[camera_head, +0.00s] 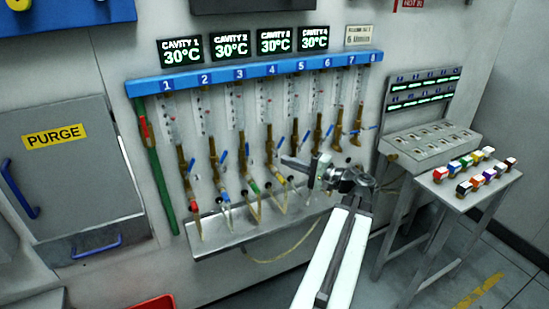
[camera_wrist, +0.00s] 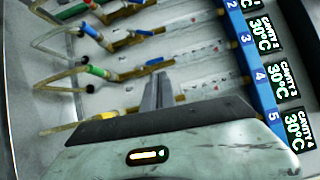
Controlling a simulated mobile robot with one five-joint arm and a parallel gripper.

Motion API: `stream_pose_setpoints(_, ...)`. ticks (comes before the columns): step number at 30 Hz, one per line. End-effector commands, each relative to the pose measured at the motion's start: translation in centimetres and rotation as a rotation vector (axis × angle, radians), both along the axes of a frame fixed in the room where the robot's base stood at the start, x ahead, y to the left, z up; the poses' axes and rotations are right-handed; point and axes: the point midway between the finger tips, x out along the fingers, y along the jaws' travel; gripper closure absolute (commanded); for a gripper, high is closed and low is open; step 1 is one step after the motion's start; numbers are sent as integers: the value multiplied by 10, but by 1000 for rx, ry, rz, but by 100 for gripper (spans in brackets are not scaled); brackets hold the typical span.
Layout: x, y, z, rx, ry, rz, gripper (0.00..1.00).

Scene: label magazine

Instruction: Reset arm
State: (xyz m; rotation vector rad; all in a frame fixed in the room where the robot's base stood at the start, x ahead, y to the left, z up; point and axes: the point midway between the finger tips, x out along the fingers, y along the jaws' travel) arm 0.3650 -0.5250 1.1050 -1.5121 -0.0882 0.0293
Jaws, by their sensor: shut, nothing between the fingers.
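My gripper (camera_head: 296,163) is in front of the row of tube columns, near the lower ends of columns 4 and 5, pointing left. In the wrist view the fingers of my gripper (camera_wrist: 158,90) are together and hold nothing. They stand in front of the columns, and I cannot tell whether they touch one. My arm reaches up from the bottom of the head view.
A blue numbered rail (camera_head: 258,72) holds several flowmeter columns with valves and hoses above a metal tray (camera_head: 215,243). A control console (camera_head: 430,143) and a small table (camera_head: 462,200) with coloured blocks stand right. A purge door (camera_head: 65,165) is left. Floor shows at lower right.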

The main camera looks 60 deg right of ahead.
Motion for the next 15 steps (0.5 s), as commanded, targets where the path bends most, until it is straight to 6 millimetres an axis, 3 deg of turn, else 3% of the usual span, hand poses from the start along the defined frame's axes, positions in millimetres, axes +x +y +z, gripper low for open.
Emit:
stream_pose_setpoints(12,-7,1,0,0,0,3,100)
stream_pose_setpoints(15,10,11,0,1,0,36,100)
